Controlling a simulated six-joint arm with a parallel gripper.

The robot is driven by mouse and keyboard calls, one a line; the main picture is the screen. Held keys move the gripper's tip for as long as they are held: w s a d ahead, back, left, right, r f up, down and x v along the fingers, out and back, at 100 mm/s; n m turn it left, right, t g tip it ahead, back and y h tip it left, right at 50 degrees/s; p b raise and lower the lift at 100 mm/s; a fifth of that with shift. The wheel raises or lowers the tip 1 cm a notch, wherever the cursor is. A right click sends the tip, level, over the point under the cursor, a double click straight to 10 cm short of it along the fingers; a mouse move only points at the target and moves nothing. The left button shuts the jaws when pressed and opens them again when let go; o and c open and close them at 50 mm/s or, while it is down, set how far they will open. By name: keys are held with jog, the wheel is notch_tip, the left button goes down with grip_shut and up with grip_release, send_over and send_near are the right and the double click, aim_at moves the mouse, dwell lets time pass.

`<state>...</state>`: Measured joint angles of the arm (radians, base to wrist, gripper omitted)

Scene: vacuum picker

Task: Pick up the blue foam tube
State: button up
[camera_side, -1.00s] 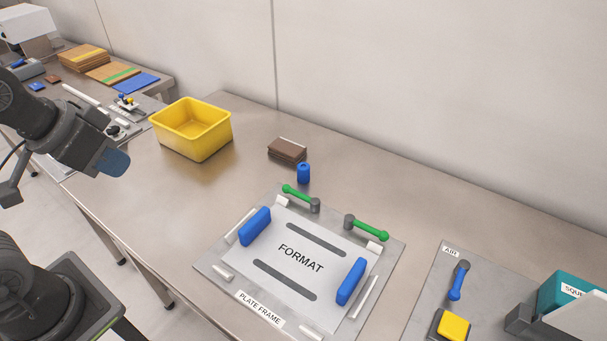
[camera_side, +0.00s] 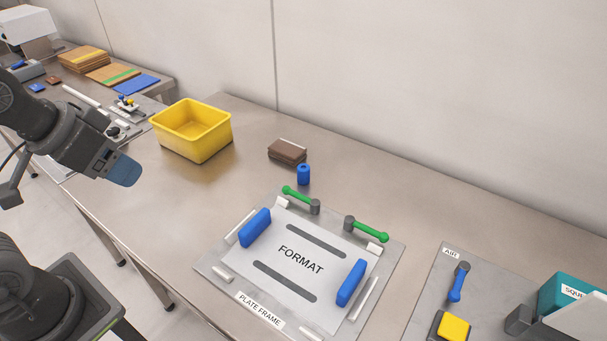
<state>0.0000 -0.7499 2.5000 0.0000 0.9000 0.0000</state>
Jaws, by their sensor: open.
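A small blue cylinder, which looks like the blue foam tube (camera_side: 303,175), stands upright on the steel table, just behind the plate frame and in front of a brown block. It has a dark hole in its top. My gripper (camera_side: 124,170) is at the left, well away from the tube and in front of the yellow bin. Its end is bluish and points down to the right. It is open, and I see nothing held in it.
The plate frame (camera_side: 213,267) carries blue handles and green levers (camera_side: 370,230). A brown block (camera_side: 287,151) lies behind the tube. A yellow bin (camera_side: 205,147) stands at the back left. A grey panel with a blue lever (camera_side: 458,283) is at right. Table between bin and frame is clear.

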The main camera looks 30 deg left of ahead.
jog(key=shift+w, duration=0.1)
jog(key=n+g+y, duration=0.2)
jog(key=n, duration=0.3)
send_over(303, 168)
jog(key=s+d, duration=0.1)
jog(key=s, duration=0.4)
notch_tip(303, 168, down, 14)
jog(key=x, duration=0.5)
jog(key=w+x, duration=0.1)
jog(key=x, duration=0.2)
jog(key=shift+d+f, duration=0.2)
jog(key=shift+d, duration=0.1)
jog(key=shift+t, duration=0.3)
jog(key=shift+d+x, duration=0.15)
jog(key=shift+x, duration=1.25)
jog(key=shift+d+x, duration=0.1)
jog(key=shift+x, duration=1.3)
jog(key=shift+w, duration=0.1)
jog(key=shift+c, duration=0.5)
jog(key=c, duration=0.9)
